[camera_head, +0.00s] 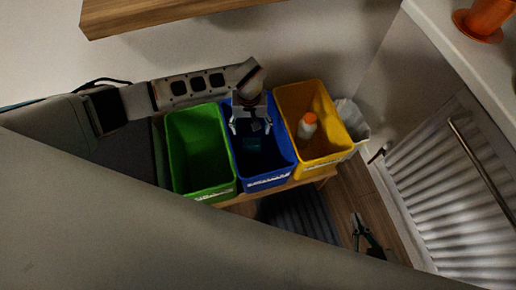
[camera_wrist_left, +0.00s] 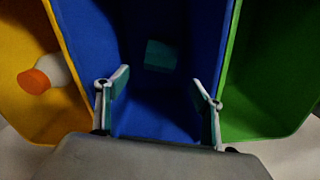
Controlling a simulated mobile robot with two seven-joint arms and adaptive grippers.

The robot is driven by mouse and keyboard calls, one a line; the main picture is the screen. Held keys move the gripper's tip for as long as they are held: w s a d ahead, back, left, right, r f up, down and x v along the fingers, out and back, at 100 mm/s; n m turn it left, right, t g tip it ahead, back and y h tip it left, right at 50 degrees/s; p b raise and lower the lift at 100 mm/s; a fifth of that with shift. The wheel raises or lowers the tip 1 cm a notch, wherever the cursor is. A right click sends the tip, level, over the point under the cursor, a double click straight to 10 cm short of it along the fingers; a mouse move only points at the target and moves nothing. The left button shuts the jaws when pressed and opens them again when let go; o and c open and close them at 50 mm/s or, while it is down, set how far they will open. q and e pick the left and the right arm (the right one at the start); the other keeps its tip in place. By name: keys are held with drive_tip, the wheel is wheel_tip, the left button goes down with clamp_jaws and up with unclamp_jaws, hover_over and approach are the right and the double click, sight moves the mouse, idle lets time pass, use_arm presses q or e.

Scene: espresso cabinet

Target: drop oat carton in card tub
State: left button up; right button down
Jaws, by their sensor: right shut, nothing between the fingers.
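A small teal box, which looks like the oat carton (camera_head: 252,145), lies at the bottom of the blue tub (camera_head: 271,181). It also shows in the left wrist view (camera_wrist_left: 160,56), apart from the fingers. The blue tub is the middle of three coloured tubs; its front label is too small to read. My left gripper (camera_head: 250,128) is over the blue tub, pointing down into it, with its fingers spread and nothing between them. My right gripper (camera_head: 357,218) is low at the right, away from the tubs, shut and empty.
A green tub (camera_head: 196,150) stands left of the blue one and looks empty. A yellow tub (camera_head: 324,162) at right holds a white bottle with an orange cap (camera_head: 308,124). A white bag (camera_head: 352,117) is beside it. A wooden shelf (camera_head: 150,14) is above; a ribbed radiator-like panel (camera_head: 455,180) stands right.

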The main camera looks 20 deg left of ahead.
use_arm(q)
drive_tip(key=shift+r, duration=0.1)
wheel_tip(320, 180, up, 7)
drive_tip(key=shift+r, duration=0.15)
idle(0.3)
idle(0.4)
